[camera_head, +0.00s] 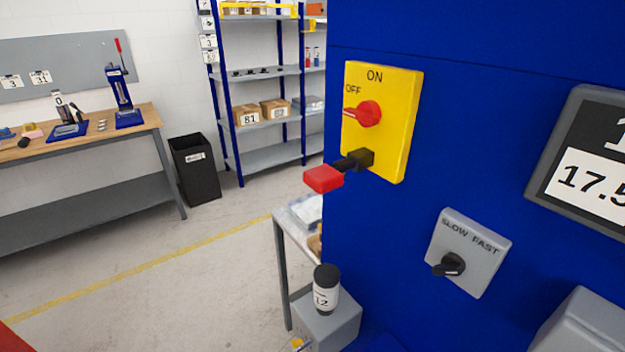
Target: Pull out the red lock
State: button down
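The red lock (323,178) is a red block on the outer end of a short black shaft. The shaft runs into a black socket (361,159) low on the yellow switch plate (404,135). The plate is fixed to the blue machine wall and marked ON and OFF. A red rotary knob (369,113) sits on the plate above the lock, its pointer toward OFF. My gripper is not in view, and nothing touches the lock.
A grey SLOW/FAST switch box (470,250) and a display (590,165) are on the blue wall at right. A black-capped container (326,290) stands below on a grey box. Workbench, black bin (195,168) and shelves stand behind. Space left of the lock is open.

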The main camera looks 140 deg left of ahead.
aim_at(323, 178)
jog(key=u, duration=4.4)
jog(key=i, duration=0.5)
jog(key=z, duration=0.65)
jog(key=k, duration=0.85)
jog(key=u, duration=1.8)
